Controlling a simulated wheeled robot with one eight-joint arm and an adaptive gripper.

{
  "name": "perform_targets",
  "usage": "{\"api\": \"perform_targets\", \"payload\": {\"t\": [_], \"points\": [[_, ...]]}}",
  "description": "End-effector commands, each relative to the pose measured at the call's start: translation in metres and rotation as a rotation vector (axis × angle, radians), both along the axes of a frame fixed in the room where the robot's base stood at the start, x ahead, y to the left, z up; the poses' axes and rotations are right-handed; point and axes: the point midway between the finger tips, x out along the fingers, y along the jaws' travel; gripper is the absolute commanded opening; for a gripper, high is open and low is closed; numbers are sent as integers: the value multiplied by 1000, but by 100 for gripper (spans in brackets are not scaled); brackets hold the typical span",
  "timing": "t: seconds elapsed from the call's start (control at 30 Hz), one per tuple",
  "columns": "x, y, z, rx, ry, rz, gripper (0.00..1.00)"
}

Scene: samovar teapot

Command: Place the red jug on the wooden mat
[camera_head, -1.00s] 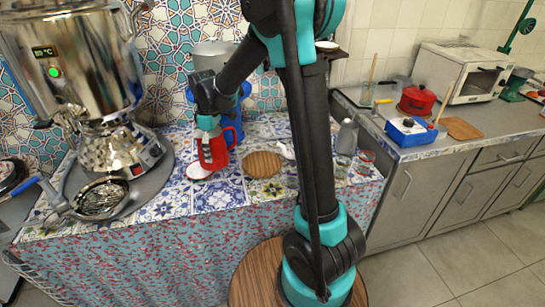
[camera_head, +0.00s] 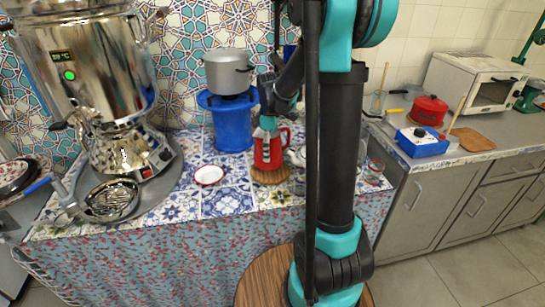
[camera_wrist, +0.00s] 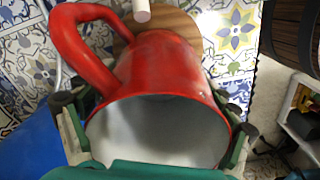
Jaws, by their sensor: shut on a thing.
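The red jug (camera_head: 268,154) with its side handle is upright in my gripper (camera_head: 268,122). In the wrist view my gripper (camera_wrist: 152,125) has one finger on each side of the open rim of the jug (camera_wrist: 160,68), and its white inside looks empty. The round wooden mat (camera_head: 272,178) is directly below the jug and mostly covered by it. The mat (camera_wrist: 180,24) also shows past the jug's base in the wrist view. I cannot tell whether the base touches the mat or is slightly above it.
A red-rimmed white dish (camera_head: 209,175) lies left of the mat. A blue stove (camera_head: 230,125) bearing a grey pot (camera_head: 228,72) stands behind. The big samovar (camera_head: 88,70) is at the left. The tiled counter in front of the mat is clear.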

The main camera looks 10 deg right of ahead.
Motion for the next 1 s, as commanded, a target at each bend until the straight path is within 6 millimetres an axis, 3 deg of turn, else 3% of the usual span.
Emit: {"api": "perform_targets", "payload": {"t": [0.13, 0.4, 0.77, 0.8, 0.9, 1.0], "points": [[0, -10, -2, 0, 0, -2, 41], [0, -8, -34, 0, 0, 0, 41], [0, -8, -38, 0, 0, -1, 41], [0, -8, -38, 0, 0, -1, 90], [0, -8, -38, 0, 0, -1, 100], [0, -8, -38, 0, 0, -1, 100]]}}
